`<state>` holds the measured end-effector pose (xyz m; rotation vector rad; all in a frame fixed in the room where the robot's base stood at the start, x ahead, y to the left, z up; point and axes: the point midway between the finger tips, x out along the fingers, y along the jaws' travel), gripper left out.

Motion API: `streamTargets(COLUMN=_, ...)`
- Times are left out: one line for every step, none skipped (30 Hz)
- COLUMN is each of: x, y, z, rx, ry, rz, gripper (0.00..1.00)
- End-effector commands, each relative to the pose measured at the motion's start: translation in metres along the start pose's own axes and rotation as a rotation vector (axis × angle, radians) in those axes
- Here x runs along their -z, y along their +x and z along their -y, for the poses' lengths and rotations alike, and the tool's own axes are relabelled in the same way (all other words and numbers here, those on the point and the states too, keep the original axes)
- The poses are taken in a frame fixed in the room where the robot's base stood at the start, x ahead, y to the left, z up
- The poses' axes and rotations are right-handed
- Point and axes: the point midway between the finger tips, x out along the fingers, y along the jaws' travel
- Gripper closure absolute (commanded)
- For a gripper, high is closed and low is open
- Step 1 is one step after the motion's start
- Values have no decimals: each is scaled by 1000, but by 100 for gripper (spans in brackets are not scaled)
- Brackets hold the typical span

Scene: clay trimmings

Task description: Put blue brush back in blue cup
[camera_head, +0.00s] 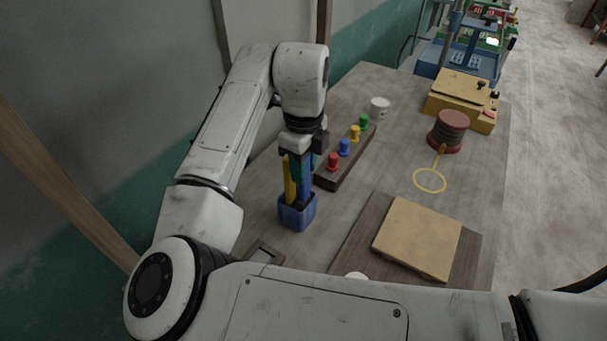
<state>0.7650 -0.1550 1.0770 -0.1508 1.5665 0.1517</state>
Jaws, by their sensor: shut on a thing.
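The blue cup (297,215) stands upright on the grey table, left of the middle. My gripper (303,160) is above the cup, pointing down, and is shut on the blue brush (307,184). The blue brush is upright, and its lower end reaches down to the cup's opening. From this view it looks to be inside the rim, but the exact depth is hidden. A yellow-handled tool (289,180) stands in the cup beside the blue brush. A dark green piece (296,168) shows between them, partly hidden by my gripper.
A dark rack (350,168) with red, blue, yellow and green pegs stands just right of the cup. A tan board (417,237) lies front right.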

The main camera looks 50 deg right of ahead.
Motion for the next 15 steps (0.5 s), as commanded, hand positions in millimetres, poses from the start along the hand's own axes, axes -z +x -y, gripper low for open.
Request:
streamTargets(x=0, y=7, z=-1, rx=-1, ry=-2, rz=-2, gripper=98)
streamTargets(x=0, y=11, z=-1, rx=-1, ry=-2, rz=-2, gripper=98)
streamTargets(x=1, y=16, z=-1, rx=0, ry=-3, rz=-4, gripper=98)
streamTargets(x=0, y=20, z=-1, rx=0, ry=-3, rz=-3, gripper=98)
streamTargets(x=0, y=24, z=0, rx=0, ry=-2, rz=-2, gripper=98)
streamTargets(x=0, y=27, z=0, rx=0, ry=-1, rz=-2, gripper=98)
streamTargets(x=0, y=29, z=0, rx=0, ry=-1, rz=-1, gripper=98)
streamTargets(x=0, y=29, z=0, rx=0, ry=-1, rz=-1, gripper=98)
streamTargets(x=0, y=30, z=0, rx=0, ry=0, rz=0, gripper=98)
streamTargets(x=0, y=30, z=0, rx=0, ry=0, rz=0, gripper=98)
streamTargets(x=0, y=30, z=0, rx=0, ry=0, rz=0, gripper=98)
streamTargets(x=0, y=30, z=0, rx=0, ry=0, rz=0, gripper=98)
streamTargets(x=0, y=30, z=0, rx=0, ry=0, rz=0, gripper=98)
streamTargets(x=0, y=30, z=0, rx=0, ry=0, rz=0, gripper=98)
streamTargets(x=0, y=31, z=0, rx=0, ry=0, rz=0, gripper=98)
